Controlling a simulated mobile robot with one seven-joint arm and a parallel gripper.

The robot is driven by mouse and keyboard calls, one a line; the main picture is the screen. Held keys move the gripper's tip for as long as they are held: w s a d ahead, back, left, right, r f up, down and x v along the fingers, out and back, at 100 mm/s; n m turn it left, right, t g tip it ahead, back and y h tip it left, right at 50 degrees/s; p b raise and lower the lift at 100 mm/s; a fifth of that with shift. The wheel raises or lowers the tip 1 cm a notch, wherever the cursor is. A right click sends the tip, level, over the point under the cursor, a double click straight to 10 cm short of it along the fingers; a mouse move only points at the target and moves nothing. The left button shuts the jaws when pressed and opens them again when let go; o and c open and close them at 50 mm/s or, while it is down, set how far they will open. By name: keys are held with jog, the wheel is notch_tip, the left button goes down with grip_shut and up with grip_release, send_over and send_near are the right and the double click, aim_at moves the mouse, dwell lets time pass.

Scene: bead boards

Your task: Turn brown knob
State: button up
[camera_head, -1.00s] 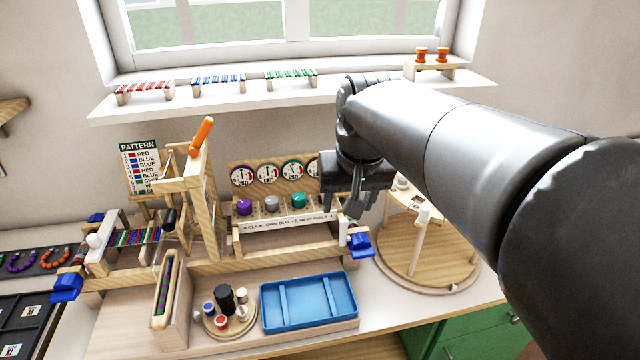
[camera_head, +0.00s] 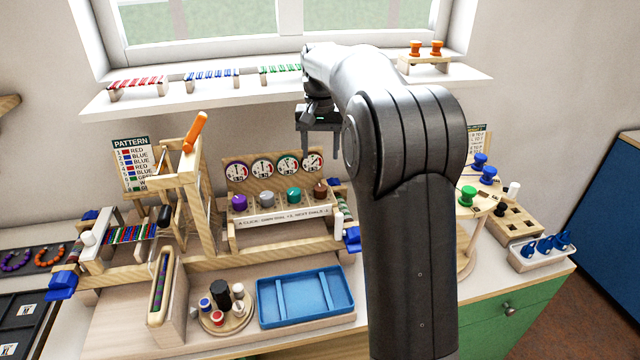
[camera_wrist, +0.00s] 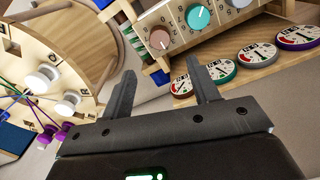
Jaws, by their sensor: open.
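The brown knob (camera_head: 320,188) is the rightmost in a row of knobs on a wooden stand. In the wrist view the brown knob (camera_wrist: 159,39) lies beyond my fingertips, roughly between them in the picture, with nothing touching it. My gripper (camera_head: 321,153) hangs above the knob row, fingers down, open and empty. Its two dark fingers also show spread in the wrist view (camera_wrist: 160,68). The teal knob (camera_head: 293,194) sits directly left of the brown one, then a grey knob (camera_head: 266,198) and a purple knob (camera_head: 239,202).
Round dials (camera_head: 287,165) stand on the board behind the knobs, close to my gripper. A printed strip (camera_head: 283,217) runs in front. A blue tray (camera_head: 262,312) lies nearer. A tall wooden frame with an orange handle (camera_head: 195,132) rises at left.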

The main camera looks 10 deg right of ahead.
aim_at(321, 187)
notch_tip(321, 187, down, 11)
jog(key=shift+r, duration=0.1)
dwell(0.4)
jog(key=c, duration=1)
jog(key=shift+o, duration=0.2)
jog(key=shift+n, duration=3.4)
